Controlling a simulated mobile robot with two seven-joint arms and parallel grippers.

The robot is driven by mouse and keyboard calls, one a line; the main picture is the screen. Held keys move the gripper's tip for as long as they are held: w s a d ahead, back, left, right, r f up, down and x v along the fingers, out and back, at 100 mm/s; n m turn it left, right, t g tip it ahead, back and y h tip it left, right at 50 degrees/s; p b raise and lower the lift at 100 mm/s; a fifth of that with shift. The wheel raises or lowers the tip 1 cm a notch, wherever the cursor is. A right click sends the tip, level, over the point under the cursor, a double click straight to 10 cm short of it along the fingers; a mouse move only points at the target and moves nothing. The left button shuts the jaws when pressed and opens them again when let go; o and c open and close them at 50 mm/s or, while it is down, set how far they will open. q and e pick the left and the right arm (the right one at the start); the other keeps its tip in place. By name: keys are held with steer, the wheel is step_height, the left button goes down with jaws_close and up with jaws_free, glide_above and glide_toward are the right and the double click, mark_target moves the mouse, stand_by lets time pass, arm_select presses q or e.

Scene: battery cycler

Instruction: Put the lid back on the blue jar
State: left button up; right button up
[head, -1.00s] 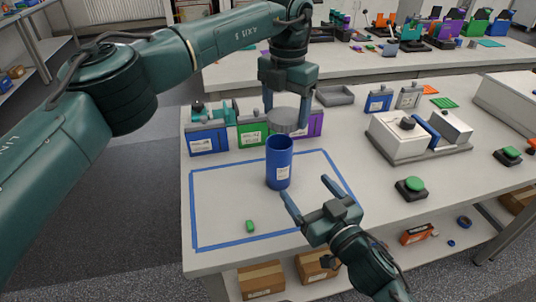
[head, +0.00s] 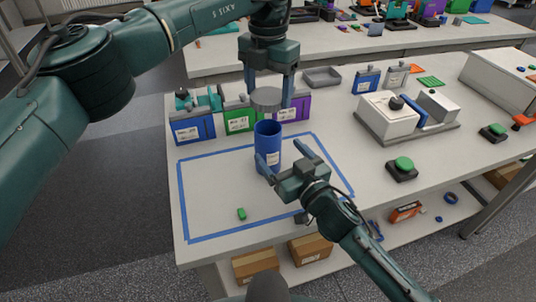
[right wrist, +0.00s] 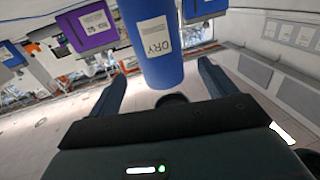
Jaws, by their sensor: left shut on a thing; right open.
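The blue jar (head: 268,140) stands upright and open-topped on the table, inside the blue tape outline. It carries a white label reading "DRY" in the right wrist view (right wrist: 168,62). My left gripper (head: 268,92) is shut on the round grey lid (head: 267,101). It holds the lid just above the jar's mouth, with a gap between them. My right gripper (head: 281,157) is open in front of the jar. In the right wrist view its two fingers (right wrist: 160,80) point to either side of the jar, and I see no contact.
Blue, green and purple boxes (head: 240,120) stand in a row close behind the jar. A small green piece (head: 241,214) lies inside the tape outline (head: 180,200). A white device (head: 388,114) and a green button (head: 404,163) are on the right.

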mark_target(262, 132)
steer(key=x, duration=0.6)
steer(key=shift+w+a, duration=0.2)
steer(key=shift+w, duration=0.1)
steer(key=shift+c, duration=0.2)
steer(key=c, duration=1.4)
arm_select(q)
steer(key=shift+f, duration=2.5)
steer(key=shift+f, duration=0.85)
steer(key=shift+f, duration=0.55)
